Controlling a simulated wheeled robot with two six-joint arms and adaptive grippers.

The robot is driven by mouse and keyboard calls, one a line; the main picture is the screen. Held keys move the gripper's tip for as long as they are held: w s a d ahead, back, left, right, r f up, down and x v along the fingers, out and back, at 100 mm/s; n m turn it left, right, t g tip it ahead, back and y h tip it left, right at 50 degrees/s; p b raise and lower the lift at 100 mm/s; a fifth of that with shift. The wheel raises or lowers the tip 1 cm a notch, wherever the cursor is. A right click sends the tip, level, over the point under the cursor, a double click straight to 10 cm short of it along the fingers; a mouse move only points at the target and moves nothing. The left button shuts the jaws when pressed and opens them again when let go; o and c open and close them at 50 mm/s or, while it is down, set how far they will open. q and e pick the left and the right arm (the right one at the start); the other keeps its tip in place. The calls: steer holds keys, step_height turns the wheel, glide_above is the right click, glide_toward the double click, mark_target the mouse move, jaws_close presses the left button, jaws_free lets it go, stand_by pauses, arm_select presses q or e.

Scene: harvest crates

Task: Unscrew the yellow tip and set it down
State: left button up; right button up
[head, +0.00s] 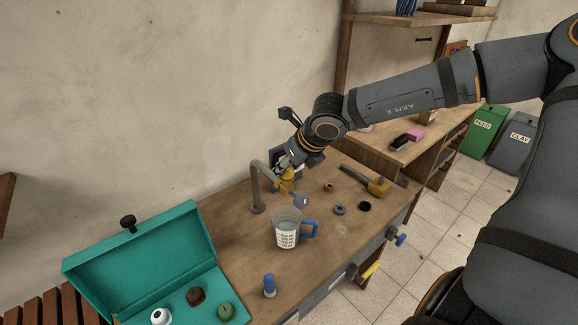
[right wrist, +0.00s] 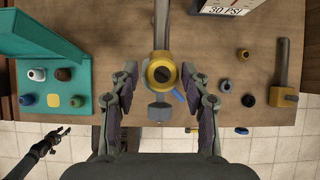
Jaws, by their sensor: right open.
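The yellow tip (head: 286,187) sits on the end of the bent metal spout (head: 256,190), with a grey piece (head: 300,199) beside it. In the right wrist view the yellow tip (right wrist: 150,73) shows as a ring with a dark centre. My right gripper (head: 284,172) is at the tip. Its fingers are open on either side of the ring, with gaps showing (right wrist: 161,70). A dark gripper (right wrist: 55,140), apparently my left one, shows at the lower left of the right wrist view, small and unclear. It is out of the head view.
A measuring jug (head: 286,237) with a blue handle stands below the spout. An open teal box (head: 140,255) holds several small caps at the left. A blue bottle-shaped piece (head: 269,285) stands near the front. Loose rings and a yellow-headed tool (head: 378,187) lie at the right.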

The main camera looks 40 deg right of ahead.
steer(key=shift+d, duration=0.1)
steer(key=c, duration=0.6)
steer(key=n, duration=0.1)
steer(key=n+y, duration=0.2)
steer(key=shift+d+n+g, duration=0.25)
steer(key=shift+n+g, duration=0.05)
steer(key=shift+c, duration=0.2)
steer(key=n+y, duration=0.1)
steer(key=n, duration=0.2)
steer(key=shift+w+d+g+y, duration=0.1)
steer(key=shift+g+y, duration=0.3)
steer(key=n+g+y, duration=0.1)
steer(key=n, duration=0.1)
steer(key=n+g, duration=0.1)
steer(key=n, duration=0.2)
steer(key=shift+w+y, duration=0.15)
steer(key=shift+y, duration=0.25)
steer(key=o, duration=0.6)
steer(key=shift+o, duration=0.2)
